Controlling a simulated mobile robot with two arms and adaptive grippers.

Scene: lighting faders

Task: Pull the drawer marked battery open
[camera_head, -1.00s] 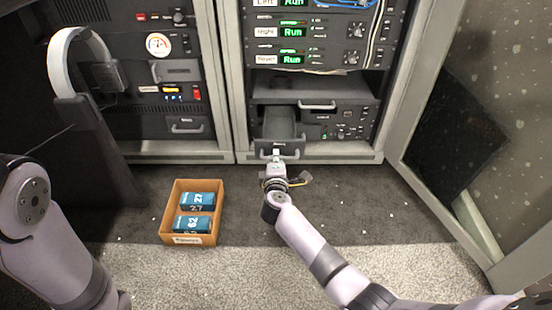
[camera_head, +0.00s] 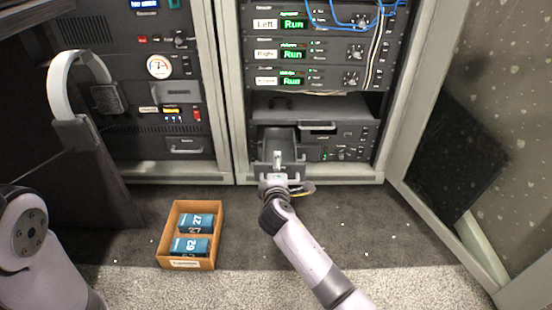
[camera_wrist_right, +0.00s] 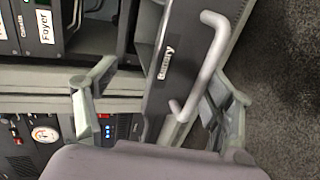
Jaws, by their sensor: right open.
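The battery drawer (camera_head: 294,168) is at the bottom left of the right-hand rack and stands pulled out, its dark inside showing from above. In the right wrist view its dark front (camera_wrist_right: 166,75) carries a white "Battery" label and a grey bar handle (camera_wrist_right: 208,62). My right gripper (camera_head: 278,163) is at the drawer front. In the right wrist view the right gripper (camera_wrist_right: 165,88) is open, with one finger on each side of the drawer front and handle; I cannot tell whether it touches them. My left gripper is out of view; only part of the left arm shows.
An orange-brown box (camera_head: 217,240) with blue packs marked 27 and 62 stands on the floor left of my right arm. The open rack door (camera_head: 420,212) is on the right. A dark panel with a headset (camera_head: 62,90) is on the left.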

